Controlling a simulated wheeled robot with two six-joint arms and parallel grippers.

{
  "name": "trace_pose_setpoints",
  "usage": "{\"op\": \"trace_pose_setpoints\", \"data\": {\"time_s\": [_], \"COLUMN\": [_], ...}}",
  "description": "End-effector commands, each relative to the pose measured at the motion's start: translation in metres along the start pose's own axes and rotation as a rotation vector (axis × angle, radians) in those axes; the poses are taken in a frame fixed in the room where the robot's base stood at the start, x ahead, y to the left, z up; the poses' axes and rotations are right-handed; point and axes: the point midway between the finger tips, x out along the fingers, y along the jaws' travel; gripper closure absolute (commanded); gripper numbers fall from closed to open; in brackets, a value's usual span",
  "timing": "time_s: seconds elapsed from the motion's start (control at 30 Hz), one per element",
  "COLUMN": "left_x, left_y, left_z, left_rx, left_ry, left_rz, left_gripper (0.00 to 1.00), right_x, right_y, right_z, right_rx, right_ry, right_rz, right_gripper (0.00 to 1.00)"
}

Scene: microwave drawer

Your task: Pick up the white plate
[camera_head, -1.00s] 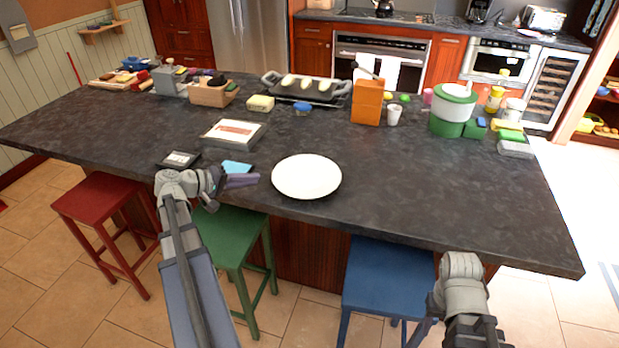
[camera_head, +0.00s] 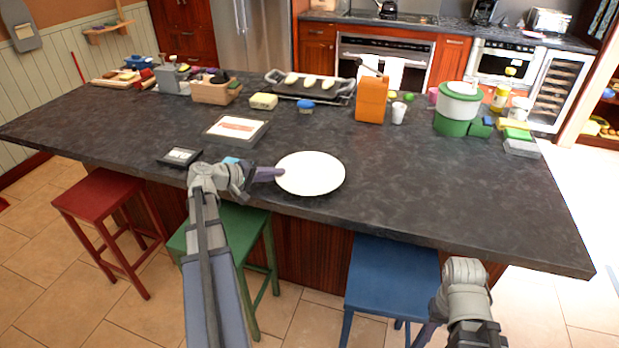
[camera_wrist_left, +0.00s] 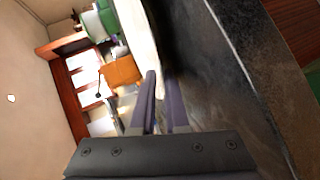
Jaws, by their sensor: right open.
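The white plate (camera_head: 310,174) lies on the dark counter near its front edge, in the head view. My left gripper (camera_head: 280,174) is at the plate's left rim, its fingertips overlapping the rim. In the left wrist view its two purple fingers (camera_wrist_left: 161,98) stand a narrow gap apart, and the plate (camera_wrist_left: 139,28) shows as a pale edge-on strip beyond them. I cannot tell whether they are closed on the rim. My right gripper (camera_head: 424,334) is low at the front right, below the counter, open and far from the plate.
A light blue item (camera_head: 231,160) and a small dark frame (camera_head: 180,156) lie left of the plate. A larger framed piece (camera_head: 236,129) is behind. An orange block (camera_head: 371,98) and green containers (camera_head: 456,108) stand farther back. The counter right of the plate is clear.

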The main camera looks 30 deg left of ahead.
Motion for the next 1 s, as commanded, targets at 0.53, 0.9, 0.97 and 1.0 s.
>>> {"op": "trace_pose_setpoints", "data": {"time_s": [0.53, 0.9, 0.97, 1.0], "left_x": [-0.0009, -0.0009, -0.0009, -0.0009], "left_y": [0.0002, 0.0001, 0.0, 0.0], "left_z": [0.0001, 0.0002, 0.0002, 0.0002], "left_rx": [0.0, 0.0, 0.0, 0.0], "left_ry": [0.0, -0.001, -0.001, -0.001], "left_rz": [-0.001, -0.001, -0.001, -0.001], "left_gripper": [1.0, 1.0, 1.0, 1.0], "right_x": [-0.0006, -0.0006, -0.0005, -0.0005], "right_y": [0.0001, 0.0, 0.0, 0.0], "right_z": [0.0, 0.0, 0.0, 0.0], "right_rx": [0.0, 0.0, 0.0, 0.0], "right_ry": [0.0, 0.0, 0.0, 0.0], "right_rz": [0.0, 0.0, 0.0, 0.0], "right_gripper": [0.5, 0.5, 0.5, 0.5]}}
